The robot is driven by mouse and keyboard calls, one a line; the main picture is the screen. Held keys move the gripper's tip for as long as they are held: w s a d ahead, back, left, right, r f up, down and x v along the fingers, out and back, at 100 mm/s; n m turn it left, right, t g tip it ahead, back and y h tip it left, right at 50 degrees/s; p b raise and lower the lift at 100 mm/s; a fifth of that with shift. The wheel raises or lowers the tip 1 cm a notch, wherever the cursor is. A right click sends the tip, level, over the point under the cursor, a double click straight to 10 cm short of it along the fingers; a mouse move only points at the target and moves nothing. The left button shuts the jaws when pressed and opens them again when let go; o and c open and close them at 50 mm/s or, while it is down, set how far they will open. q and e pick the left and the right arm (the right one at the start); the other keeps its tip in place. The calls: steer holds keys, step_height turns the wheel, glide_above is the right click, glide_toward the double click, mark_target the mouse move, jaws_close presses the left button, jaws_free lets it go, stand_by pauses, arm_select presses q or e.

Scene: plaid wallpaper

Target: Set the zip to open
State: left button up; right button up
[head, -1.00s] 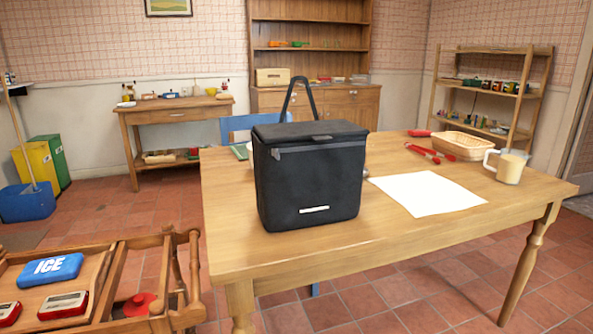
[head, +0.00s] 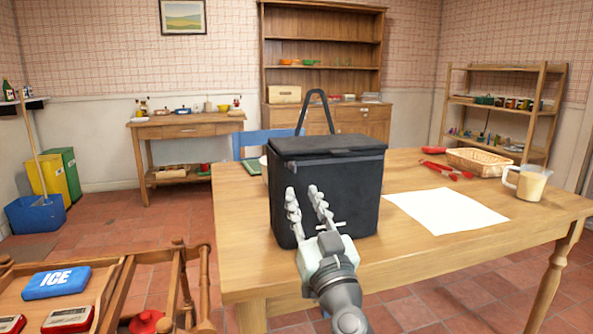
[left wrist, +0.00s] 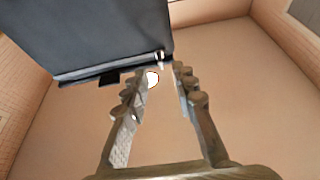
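A black cooler bag (head: 345,185) stands upright on the wooden table (head: 240,250), its lid down and its handle raised. My left gripper (head: 301,190) is in front of the bag's left front, fingers pointing up and spread apart with nothing seen between them. In the left wrist view the bag (left wrist: 100,35) fills the upper left, and a small metallic zip pull (left wrist: 160,57) shows at its edge, just beyond the open left gripper (left wrist: 156,73). Whether the fingers touch the bag is not clear. My right gripper is not in view.
White paper (head: 445,210), a wicker basket (head: 480,161), red tongs (head: 445,170) and a jug (head: 527,183) lie right of the bag. A blue chair (head: 250,141) is behind the table. A wooden cart with an ice pack (head: 57,282) stands at the lower left.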

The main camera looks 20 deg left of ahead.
mark_target(295, 171)
arm_select(q)
steer(key=p+x, duration=0.1)
steer(key=x, duration=0.2)
steer(key=r+p+x, duration=0.1)
steer(key=x, duration=0.2)
steer(key=shift+w+a+r, duration=0.15)
steer(key=shift+w+a, duration=0.15)
steer(key=shift+w, duration=0.2)
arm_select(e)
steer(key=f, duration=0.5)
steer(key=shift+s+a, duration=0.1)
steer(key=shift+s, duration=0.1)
arm_select(q)
jaws_close()
